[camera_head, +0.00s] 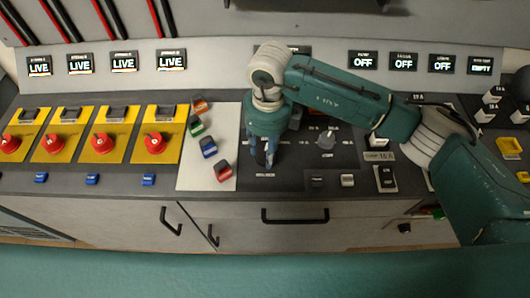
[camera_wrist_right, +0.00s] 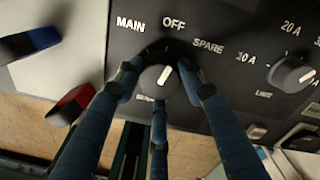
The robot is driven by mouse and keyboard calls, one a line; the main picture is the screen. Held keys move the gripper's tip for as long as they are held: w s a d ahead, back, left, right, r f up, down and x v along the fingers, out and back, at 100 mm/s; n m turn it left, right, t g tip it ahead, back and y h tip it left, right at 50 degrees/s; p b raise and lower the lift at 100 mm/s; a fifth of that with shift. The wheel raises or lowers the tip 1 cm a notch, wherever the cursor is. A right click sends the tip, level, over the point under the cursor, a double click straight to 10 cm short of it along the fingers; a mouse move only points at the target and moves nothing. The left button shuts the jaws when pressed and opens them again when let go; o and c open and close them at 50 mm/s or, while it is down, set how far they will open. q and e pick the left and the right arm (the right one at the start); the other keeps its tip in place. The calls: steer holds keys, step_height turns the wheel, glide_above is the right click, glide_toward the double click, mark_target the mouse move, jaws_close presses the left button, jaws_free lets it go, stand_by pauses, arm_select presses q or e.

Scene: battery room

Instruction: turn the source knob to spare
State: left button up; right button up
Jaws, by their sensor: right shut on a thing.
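The source knob (camera_wrist_right: 152,83) is a round dark dial with a white pointer mark, in the middle of the right wrist view. The labels MAIN, OFF and SPARE stand in an arc above it. The pointer leans up and right, roughly between OFF and SPARE. My right gripper (camera_wrist_right: 160,84) has its blue fingers closed around the knob. In the head view my right gripper (camera_head: 267,160) points down onto the black panel and hides the knob. My left gripper is in neither view.
A second knob (camera_head: 326,140) with ampere labels, the limit knob, sits to the right. Several coloured clips, one of them red (camera_head: 222,171), lie on a pale mat (camera_head: 226,118) to the left. Yellow plates with red switches (camera_head: 155,143) stand further left. Drawer handles (camera_head: 295,216) jut out below.

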steer(key=m, duration=0.1)
steer(key=m+b, duration=0.1)
steer(key=m, duration=0.1)
steer(key=m+b, duration=0.1)
steer(key=shift+s+d+f, duration=0.15)
steer(key=shift+d+f, duration=0.05)
steer(key=shift+f, duration=0.05)
steer(key=shift+s+a+m+b, duration=0.1)
steer(key=shift+m+b, duration=0.7)
steer(key=shift+m, duration=0.4)
steer(key=shift+s, duration=0.1)
steer(key=o, duration=1.1)
steer(key=shift+o, duration=0.2)
steer(key=shift+r, duration=0.15)
